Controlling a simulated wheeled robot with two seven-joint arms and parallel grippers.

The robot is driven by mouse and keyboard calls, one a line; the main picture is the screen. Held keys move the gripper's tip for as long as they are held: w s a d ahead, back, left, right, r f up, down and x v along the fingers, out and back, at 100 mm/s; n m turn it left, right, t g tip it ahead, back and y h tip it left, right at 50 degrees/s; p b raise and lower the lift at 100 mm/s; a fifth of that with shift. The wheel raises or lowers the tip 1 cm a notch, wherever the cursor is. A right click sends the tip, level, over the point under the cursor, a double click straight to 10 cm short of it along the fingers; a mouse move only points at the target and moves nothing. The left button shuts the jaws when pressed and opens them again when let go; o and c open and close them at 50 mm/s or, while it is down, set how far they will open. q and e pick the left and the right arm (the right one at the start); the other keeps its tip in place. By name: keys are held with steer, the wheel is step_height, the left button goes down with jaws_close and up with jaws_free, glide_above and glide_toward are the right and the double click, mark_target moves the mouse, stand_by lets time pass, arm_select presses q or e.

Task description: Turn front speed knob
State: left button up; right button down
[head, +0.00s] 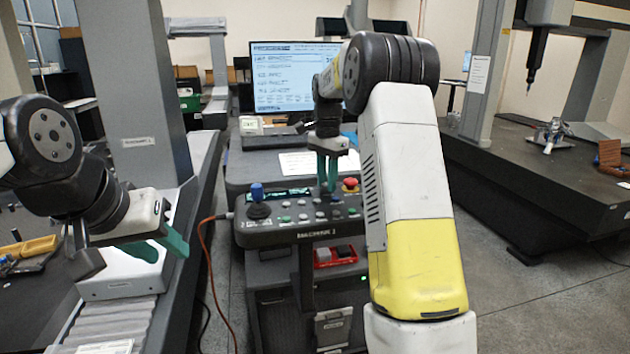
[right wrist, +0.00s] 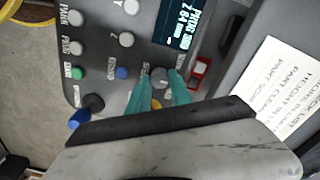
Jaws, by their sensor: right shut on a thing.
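The control panel (head: 318,232) is a dark sloped box with a blue-topped joystick (head: 257,200), small buttons, grey knobs and a red mushroom button. My right gripper (head: 327,188) reaches down onto the panel's middle from above. In the right wrist view, its teal fingertips (right wrist: 160,85) stand on either side of a grey knob (right wrist: 159,75) and are shut on it. The label beside this knob is too small to read, so I cannot confirm it is the front speed knob. My left gripper (head: 163,248) hangs empty at the left, with its teal fingers apart, away from the panel.
The red mushroom button (head: 350,184) is close to the right of my right gripper. A monitor (head: 290,75) stands behind the panel. A white sheet (right wrist: 285,85) lies beside the panel. A dark granite table (head: 540,180) is at the right. An orange cable (head: 205,260) hangs left of the panel.

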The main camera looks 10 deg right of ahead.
steer(key=c, duration=1.2)
jaws_free()
steer(key=shift+o, duration=0.2)
step_height(320, 180, up, 7)
steer(key=shift+r, duration=0.4)
steer(key=shift+r, duration=0.1)
steer(key=s+a+r+n+t+y, duration=0.15)
steer(key=s+n, duration=0.35)
steer(key=s, duration=0.7)
steer(key=s+a+r+n+t+y, duration=0.1)
steer(key=s+a+r+n+t, duration=0.2)
steer(key=s, duration=1)
steer(key=s+f+n+t, duration=0.1)
steer(key=s+f+n, duration=0.3)
steer(key=s+f, duration=0.2)
steer(key=shift+s+a+f+t, duration=0.2)
steer(key=shift+s+f+t, duration=0.2)
steer(key=shift+s, duration=0.65)
